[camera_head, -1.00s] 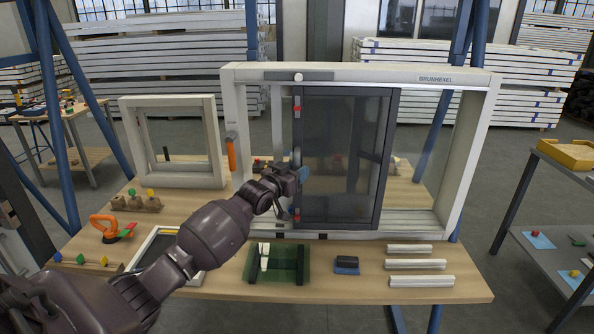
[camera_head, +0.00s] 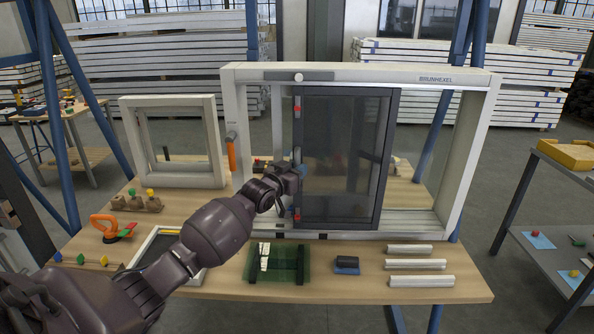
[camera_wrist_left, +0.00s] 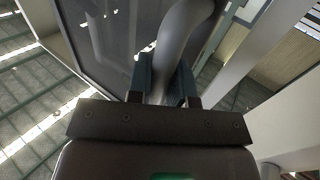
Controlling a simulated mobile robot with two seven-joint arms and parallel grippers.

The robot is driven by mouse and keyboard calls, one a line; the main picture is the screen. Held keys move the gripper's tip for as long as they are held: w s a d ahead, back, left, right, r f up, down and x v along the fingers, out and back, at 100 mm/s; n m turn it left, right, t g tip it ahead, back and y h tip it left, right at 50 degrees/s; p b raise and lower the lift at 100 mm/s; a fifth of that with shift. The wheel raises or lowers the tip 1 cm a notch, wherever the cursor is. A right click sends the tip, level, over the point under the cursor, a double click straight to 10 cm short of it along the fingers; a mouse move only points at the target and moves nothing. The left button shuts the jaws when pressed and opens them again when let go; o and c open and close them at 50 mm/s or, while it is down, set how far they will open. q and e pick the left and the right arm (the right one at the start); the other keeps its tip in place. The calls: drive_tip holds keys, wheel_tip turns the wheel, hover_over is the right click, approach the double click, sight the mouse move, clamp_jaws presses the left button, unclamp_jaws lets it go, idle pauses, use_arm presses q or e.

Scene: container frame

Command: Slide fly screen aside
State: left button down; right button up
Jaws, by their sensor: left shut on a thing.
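The fly screen (camera_head: 345,155) is a dark mesh panel in a dark grey frame. It stands upright inside the pale window frame (camera_head: 477,150), left of the middle, with red marks at the top and bottom of its left edge. My left gripper (camera_head: 298,172) is at the screen's left edge, about mid-height. In the left wrist view my left gripper (camera_wrist_left: 165,85) is shut on a grey curved handle (camera_wrist_left: 183,38) in front of the screen (camera_wrist_left: 115,35). The handle is mostly hidden in the head view. My right gripper is not in view.
A smaller pale frame (camera_head: 180,182) stands at the left on the wooden table (camera_head: 352,290). An orange handle (camera_head: 231,153) is on the window's left post. A green tray (camera_head: 287,264), a dark block (camera_head: 347,262) and pale profiles (camera_head: 418,264) lie in front.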

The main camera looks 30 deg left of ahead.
use_arm(q)
approach(349, 164)
drive_tip(key=w, duration=0.4)
drive_tip(key=shift+w, duration=0.4)
drive_tip(key=w+d, duration=0.2)
drive_tip(key=d, duration=0.1)
drive_tip(key=w+d+b, duration=0.1)
drive_tip(key=w+d, duration=0.1)
drive_tip(key=d, duration=0.1)
drive_tip(key=w+d+b, duration=0.1)
drive_tip(key=d, duration=0.2)
drive_tip(key=shift+w+d+f, duration=0.1)
drive_tip(key=shift+w+d, duration=0.05)
drive_tip(key=shift+w, duration=0.25)
drive_tip(key=shift+w+d, duration=0.25)
drive_tip(key=shift+d, duration=0.2)
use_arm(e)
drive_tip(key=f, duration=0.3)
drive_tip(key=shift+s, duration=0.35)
use_arm(q)
drive_tip(key=shift+r, duration=0.2)
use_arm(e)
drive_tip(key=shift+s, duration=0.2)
